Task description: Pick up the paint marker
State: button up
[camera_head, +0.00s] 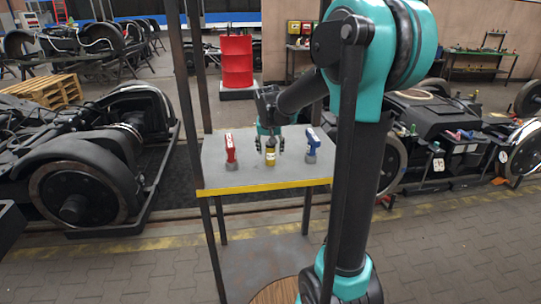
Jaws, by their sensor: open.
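A small upright yellow cylinder (270,157) with a pale band stands on the grey table (212,175), near its middle. It looks like the paint marker, but it is too small to be sure. My gripper (269,146) points down over it with its fingers apart, one on each side of its upper part. I cannot tell whether either finger touches it. The cylinder's top is partly hidden by my gripper.
A red tool-like item (231,150) stands to the left of the cylinder, and a blue one (312,143) to the right. The table has a yellow front edge (265,187) and dark posts (187,90) at its left. Bogies (80,170) stand on both sides.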

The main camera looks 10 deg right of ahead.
jog(key=shift+x, duration=1.3)
jog(key=shift+c, duration=0.3)
jog(key=c, duration=1.2)
